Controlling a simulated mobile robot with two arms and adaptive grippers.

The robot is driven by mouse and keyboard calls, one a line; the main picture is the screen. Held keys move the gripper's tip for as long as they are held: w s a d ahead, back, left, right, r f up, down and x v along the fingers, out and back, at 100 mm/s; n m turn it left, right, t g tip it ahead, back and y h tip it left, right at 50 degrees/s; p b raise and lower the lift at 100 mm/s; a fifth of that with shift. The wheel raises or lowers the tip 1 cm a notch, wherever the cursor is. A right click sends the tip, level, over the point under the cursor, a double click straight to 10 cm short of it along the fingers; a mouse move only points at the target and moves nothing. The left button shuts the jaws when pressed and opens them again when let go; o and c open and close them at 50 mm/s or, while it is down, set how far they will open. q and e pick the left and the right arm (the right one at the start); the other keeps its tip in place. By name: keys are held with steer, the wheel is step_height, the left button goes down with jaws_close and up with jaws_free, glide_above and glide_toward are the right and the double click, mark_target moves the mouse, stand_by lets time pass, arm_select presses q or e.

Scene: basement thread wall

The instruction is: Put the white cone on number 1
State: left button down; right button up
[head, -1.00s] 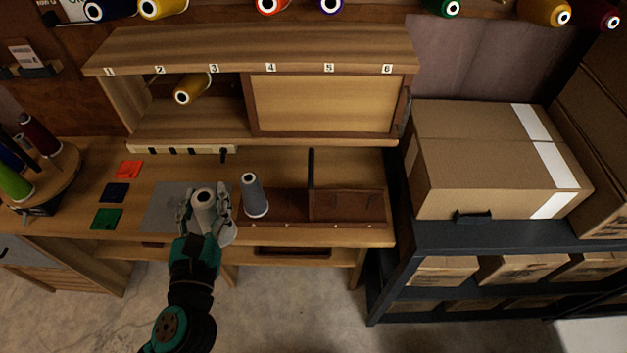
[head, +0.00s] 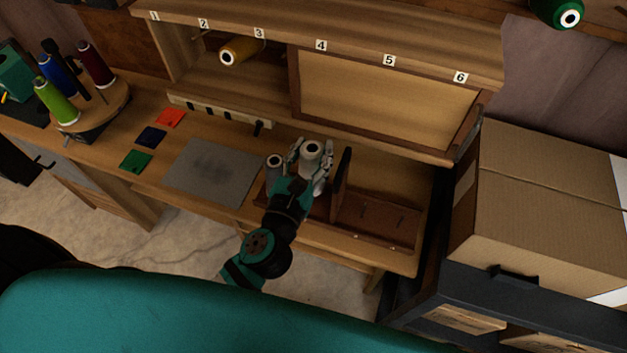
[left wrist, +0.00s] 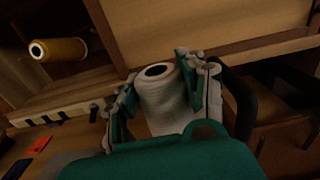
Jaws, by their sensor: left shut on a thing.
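The white cone (head: 312,149) is upright between the fingers of my left gripper (head: 309,166), which is shut on it. The left wrist view also shows the white cone (left wrist: 158,98) between the fingers, its dark top hole showing. It is at the left part of the wooden tray, just left of the black divider; I cannot tell if it touches the tray. The number 1 label (head: 154,16) is on the shelf's front edge at far left, with 2 to 6 running right. My right gripper is not in view.
A grey cone (head: 274,163) stands close left of my left gripper. The black divider (head: 342,180) is close right. A yellow cone (head: 238,50) sticks out under number 3. A grey mat (head: 208,172) lies bare on the bench. A cardboard box (head: 545,205) stands right.

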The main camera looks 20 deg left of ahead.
mark_target(308, 178)
arm_select(q)
step_height(308, 178, down, 4)
steer(key=shift+w+r+b, duration=0.1)
steer(key=shift+r+b, duration=0.05)
steer(key=shift+b, duration=0.45)
steer(key=shift+f+b, duration=0.4)
steer(key=shift+f, duration=0.2)
steer(key=shift+f+b, duration=0.85)
steer(key=shift+f, duration=0.65)
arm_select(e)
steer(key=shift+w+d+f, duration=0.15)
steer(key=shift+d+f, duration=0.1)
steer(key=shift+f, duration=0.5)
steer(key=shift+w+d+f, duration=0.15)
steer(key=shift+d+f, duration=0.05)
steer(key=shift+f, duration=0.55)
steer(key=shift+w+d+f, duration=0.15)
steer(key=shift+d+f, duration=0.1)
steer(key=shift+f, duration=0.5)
arm_select(q)
steer(key=shift+f, duration=0.1)
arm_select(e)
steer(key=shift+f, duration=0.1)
arm_select(q)
steer(key=c, duration=0.7)
jaws_free()
steer(key=shift+c, duration=0.2)
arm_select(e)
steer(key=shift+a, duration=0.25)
